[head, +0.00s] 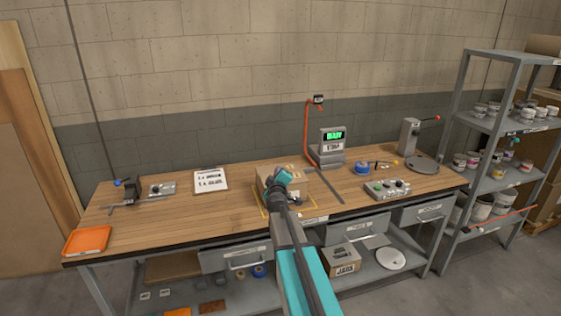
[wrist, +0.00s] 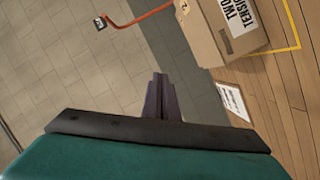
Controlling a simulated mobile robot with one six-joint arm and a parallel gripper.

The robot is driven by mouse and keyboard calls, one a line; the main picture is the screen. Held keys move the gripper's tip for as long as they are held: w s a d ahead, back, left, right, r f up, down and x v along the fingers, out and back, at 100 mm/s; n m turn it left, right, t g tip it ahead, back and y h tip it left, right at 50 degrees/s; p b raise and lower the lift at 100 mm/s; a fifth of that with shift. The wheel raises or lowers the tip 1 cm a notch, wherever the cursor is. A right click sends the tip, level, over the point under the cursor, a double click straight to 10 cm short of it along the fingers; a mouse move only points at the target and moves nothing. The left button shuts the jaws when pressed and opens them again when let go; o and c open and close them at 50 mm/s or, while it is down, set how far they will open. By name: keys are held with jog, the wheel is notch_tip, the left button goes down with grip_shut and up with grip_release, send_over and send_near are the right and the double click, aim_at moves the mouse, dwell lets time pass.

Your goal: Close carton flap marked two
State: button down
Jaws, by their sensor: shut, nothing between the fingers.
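The brown carton (head: 315,186) stands on the workbench at its middle, partly hidden behind my arm in the head view. In the wrist view the carton (wrist: 203,35) is at the upper right, cut off by the top edge. My gripper (wrist: 160,82) is shut and empty, apart from the carton in the wrist view. In the head view the gripper end (head: 279,177) overlaps the carton's left part.
The wooden bench (head: 160,225) has a yellow outline (wrist: 297,30) around the carton. A control box (head: 386,189) lies right, a printed sheet (head: 210,180) left. The left bench top is mostly clear.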

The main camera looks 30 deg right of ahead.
jog(key=s+a+f+m+g+y+b, duration=0.15)
jog(key=s+a+f+g, duration=0.35)
jog(key=s+a+f, duration=0.7)
jog(key=s+a+f+m+g+y, duration=0.2)
jog(key=s+a+f+g+y, duration=0.15)
jog(key=s+a+f, duration=0.8)
jog(key=s+a+f+m+g+y+b, duration=0.15)
jog(key=s+a+f+g, duration=0.55)
jog(key=f, duration=0.8)
jog(key=s+a+f+g+y+b, duration=0.1)
jog(key=s+f+b, duration=0.3)
jog(key=s+f, duration=0.7)
jog(key=s+a+f+g+y+b, duration=0.1)
jog(key=s+a+f+g+b, duration=0.2)
jog(key=s+f, duration=0.9)
jog(key=s+g+b, duration=0.1)
jog(key=s, duration=0.3)
jog(key=shift+s, duration=0.1)
